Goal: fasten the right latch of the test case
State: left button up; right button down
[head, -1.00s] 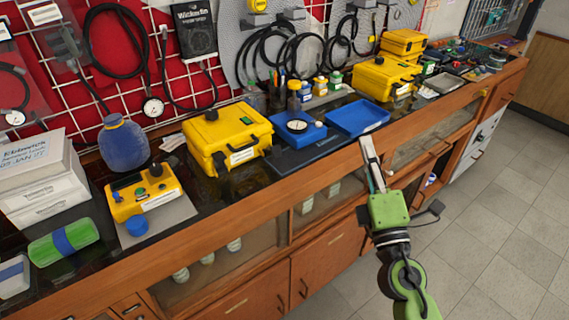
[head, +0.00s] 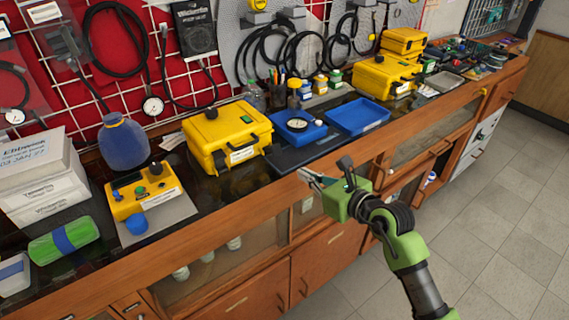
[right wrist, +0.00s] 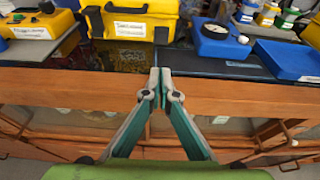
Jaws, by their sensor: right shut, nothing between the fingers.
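The yellow test case (head: 228,138) stands on the dark bench top, its lid down and a white label on its front. It also shows at the top of the right wrist view (right wrist: 130,22), where its right latch (right wrist: 161,34) is a dark piece at the front right. I cannot tell from its small size how the latch is set. My right gripper (head: 304,176) is shut and empty, in front of the bench edge, right of the case and apart from it. In the right wrist view its fingertips (right wrist: 160,74) meet below the right latch. My left gripper is not in view.
Right of the case are a blue tray with a gauge (head: 298,132) and an empty blue tray (head: 358,117). A yellow device (head: 143,193) sits left of the case. More yellow cases (head: 385,75) stand farther back.

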aim_at(285, 174)
jog(key=x, duration=1)
dwell(0.4)
